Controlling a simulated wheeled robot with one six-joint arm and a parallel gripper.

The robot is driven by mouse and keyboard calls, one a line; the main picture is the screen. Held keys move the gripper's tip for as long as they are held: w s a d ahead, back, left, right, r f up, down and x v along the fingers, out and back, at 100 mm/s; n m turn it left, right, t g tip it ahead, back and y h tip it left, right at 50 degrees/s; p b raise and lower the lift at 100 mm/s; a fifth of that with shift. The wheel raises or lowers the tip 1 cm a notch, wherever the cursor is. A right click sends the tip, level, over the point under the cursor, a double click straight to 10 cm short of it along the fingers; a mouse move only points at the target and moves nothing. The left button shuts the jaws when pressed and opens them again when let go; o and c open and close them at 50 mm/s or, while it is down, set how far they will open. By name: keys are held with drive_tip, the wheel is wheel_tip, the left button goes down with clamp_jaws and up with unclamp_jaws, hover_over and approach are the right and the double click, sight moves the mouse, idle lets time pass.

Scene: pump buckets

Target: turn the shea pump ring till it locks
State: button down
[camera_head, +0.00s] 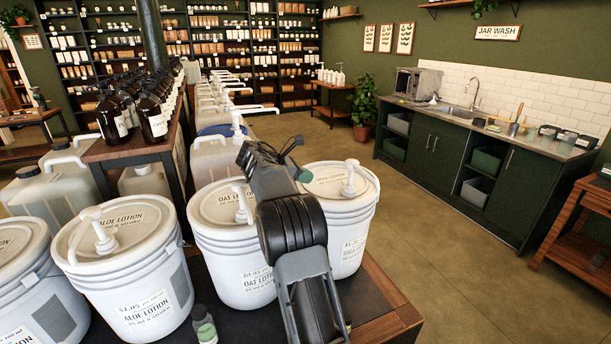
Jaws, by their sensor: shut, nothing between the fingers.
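The shea bucket (347,215) is the rightmost white bucket in the front row, partly hidden behind my arm. Its white pump (350,178) stands upright on the lid, with the ring (349,191) at its base. I cannot tell from here whether the ring is seated tight. My gripper (290,150) is shut and empty. It is above and to the left of the shea pump, near the gap between the shea and oat buckets, and appears apart from the ring. My wrist hides most of the fingers.
The oat bucket (225,262) stands close on the left, with its pump (243,205) beside my arm. The aloe bucket (127,270) is further left. A small bottle (204,326) stands in front.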

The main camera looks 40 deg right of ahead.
drive_tip(key=p, duration=0.1)
approach(341, 182)
drive_tip(key=x, duration=0.3)
drive_tip(key=f+x, duration=0.1)
drive_tip(key=x, duration=0.1)
drive_tip(key=shift+s+a, duration=0.1)
drive_tip(key=shift+s+d+f, duration=0.1)
drive_tip(key=shift+s+d, duration=0.05)
drive_tip(key=shift+d, duration=0.3)
drive_tip(key=shift+s+d, duration=0.2)
drive_tip(key=shift+d, duration=0.25)
drive_tip(key=shift+w+a+p, duration=0.1)
drive_tip(key=shift+p, duration=0.3)
